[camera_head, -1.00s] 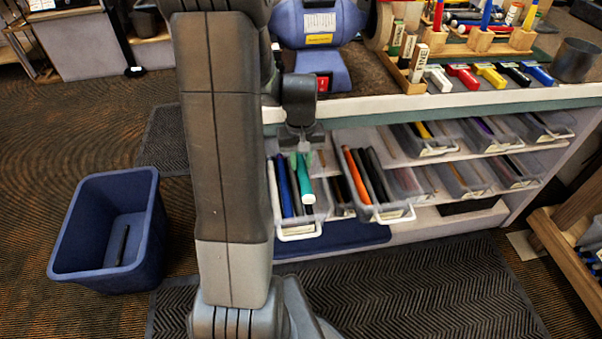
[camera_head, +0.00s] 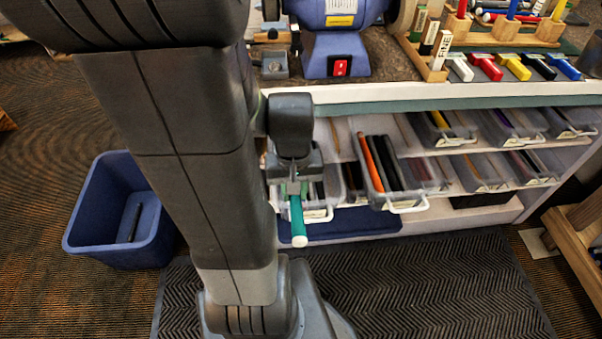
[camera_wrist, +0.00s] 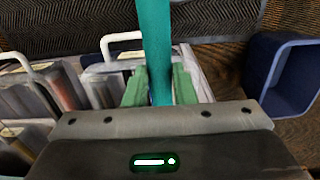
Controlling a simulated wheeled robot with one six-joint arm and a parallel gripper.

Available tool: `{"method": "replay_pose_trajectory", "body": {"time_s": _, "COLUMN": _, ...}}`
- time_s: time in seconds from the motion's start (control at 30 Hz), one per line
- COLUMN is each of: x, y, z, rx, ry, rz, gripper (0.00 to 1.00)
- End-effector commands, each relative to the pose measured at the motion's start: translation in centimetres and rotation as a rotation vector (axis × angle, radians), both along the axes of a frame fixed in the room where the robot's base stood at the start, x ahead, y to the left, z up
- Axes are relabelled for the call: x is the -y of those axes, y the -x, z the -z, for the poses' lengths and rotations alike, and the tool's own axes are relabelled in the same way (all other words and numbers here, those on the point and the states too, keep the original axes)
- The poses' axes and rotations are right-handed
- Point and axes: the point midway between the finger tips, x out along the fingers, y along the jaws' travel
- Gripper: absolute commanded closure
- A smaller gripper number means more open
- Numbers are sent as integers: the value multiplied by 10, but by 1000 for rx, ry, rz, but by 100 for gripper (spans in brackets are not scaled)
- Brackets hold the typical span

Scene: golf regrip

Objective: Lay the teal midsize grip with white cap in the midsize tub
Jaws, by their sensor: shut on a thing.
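The teal grip with a white cap (camera_head: 297,219) is held in my gripper (camera_head: 294,187), its white-capped end pointing down and toward the camera. In the wrist view the teal grip (camera_wrist: 156,50) stands between the two green fingers, which are shut on it. The gripper is in front of the lower tubs. One pulled-out tub (camera_head: 318,213) is partly hidden behind the gripper and grip. Beside it on the right, another pulled-out tub (camera_head: 407,203) holds an orange grip and several dark ones. I cannot read which tub is the midsize one.
A blue bin (camera_head: 80,232) with a dark grip inside stands on the floor at left. More tubs (camera_head: 470,172) line the shelves to the right. The bench edge (camera_head: 450,95) runs above them. A dark mat (camera_head: 430,285) lies clear in front.

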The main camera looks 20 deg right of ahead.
Motion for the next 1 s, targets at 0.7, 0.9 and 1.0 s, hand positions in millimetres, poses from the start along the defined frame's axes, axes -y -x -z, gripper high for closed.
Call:
{"method": "replay_pose_trajectory", "body": {"time_s": 0.7, "x": -6, "y": 9, "z": -11, "rx": 0, "ry": 0, "rz": 0, "gripper": 96}}
{"method": "replay_pose_trajectory", "body": {"time_s": 0.9, "x": -6, "y": 9, "z": -32, "rx": 0, "ry": 0, "rz": 0, "gripper": 96}}
{"method": "replay_pose_trajectory", "body": {"time_s": 1.0, "x": -6, "y": 9, "z": -42, "rx": -1, "ry": 0, "rz": 0, "gripper": 96}}
